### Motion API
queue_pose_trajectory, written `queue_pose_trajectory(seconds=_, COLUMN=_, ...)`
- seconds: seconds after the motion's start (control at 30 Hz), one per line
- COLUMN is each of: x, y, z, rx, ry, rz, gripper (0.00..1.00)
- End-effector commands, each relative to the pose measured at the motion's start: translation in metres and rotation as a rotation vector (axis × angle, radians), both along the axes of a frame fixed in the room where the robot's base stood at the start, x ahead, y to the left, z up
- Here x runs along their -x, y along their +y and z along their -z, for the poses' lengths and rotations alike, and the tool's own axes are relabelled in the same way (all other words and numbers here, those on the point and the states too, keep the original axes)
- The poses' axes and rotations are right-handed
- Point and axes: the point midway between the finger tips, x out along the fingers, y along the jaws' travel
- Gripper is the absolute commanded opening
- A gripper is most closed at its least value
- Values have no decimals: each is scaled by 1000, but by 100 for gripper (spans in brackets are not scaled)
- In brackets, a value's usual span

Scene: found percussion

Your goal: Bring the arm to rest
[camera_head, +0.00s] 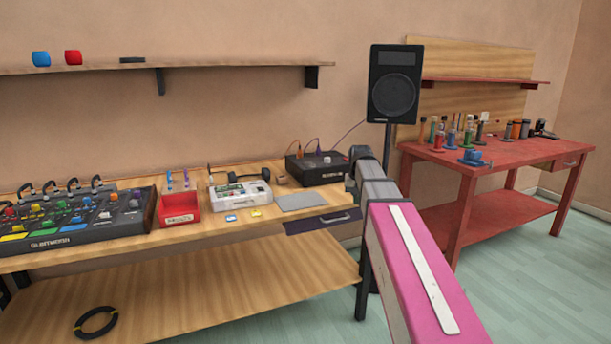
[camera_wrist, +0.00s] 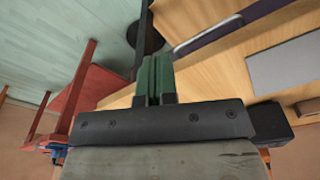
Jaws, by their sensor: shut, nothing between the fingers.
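My arm (camera_head: 420,270), with a pink link, reaches out from the lower right in the head view towards the right end of the wooden bench (camera_head: 260,262). Its far end is near the dark box on the bench, and the fingers are hidden there. In the wrist view my gripper (camera_wrist: 154,75) shows two green fingers close together, shut and empty. The fingers point towards the bench edge and a dark drawer front (camera_wrist: 208,30).
The bench bears a mixer console (camera_head: 80,222), a red bin (camera_head: 179,210), a white case (camera_head: 238,195), a grey mat (camera_head: 300,202) and a black box (camera_head: 318,168). A speaker (camera_head: 395,85) stands behind my arm. A red workbench (camera_head: 500,160) with several tools is at right.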

Motion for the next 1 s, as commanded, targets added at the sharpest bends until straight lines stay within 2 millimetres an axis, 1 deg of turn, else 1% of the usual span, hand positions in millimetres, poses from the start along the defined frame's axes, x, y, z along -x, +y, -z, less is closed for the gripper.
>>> queue_pose_trajectory(seconds=0.03, x=16, y=0, z=22, rx=0, ry=11, rz=-5, gripper=0)
queue_pose_trajectory(seconds=0.2, x=51, y=0, z=85, rx=-1, ry=30, rz=-23, gripper=0)
queue_pose_trajectory(seconds=0.27, x=64, y=0, z=105, rx=-2, ry=37, rz=-30, gripper=0)
queue_pose_trajectory(seconds=0.3, x=73, y=0, z=119, rx=-2, ry=42, rz=-34, gripper=0)
queue_pose_trajectory(seconds=0.37, x=88, y=0, z=138, rx=-2, ry=49, rz=-41, gripper=0)
queue_pose_trajectory(seconds=0.5, x=123, y=0, z=180, rx=-4, ry=64, rz=-55, gripper=0)
queue_pose_trajectory(seconds=0.6, x=150, y=0, z=208, rx=-5, ry=76, rz=-65, gripper=0)
queue_pose_trajectory(seconds=0.7, x=176, y=0, z=231, rx=-6, ry=87, rz=-75, gripper=0)
queue_pose_trajectory(seconds=0.8, x=198, y=0, z=250, rx=-8, ry=95, rz=-83, gripper=0)
queue_pose_trajectory(seconds=0.9, x=214, y=0, z=263, rx=-9, ry=100, rz=-88, gripper=0)
queue_pose_trajectory(seconds=1.0, x=223, y=0, z=270, rx=-9, ry=104, rz=-92, gripper=0)
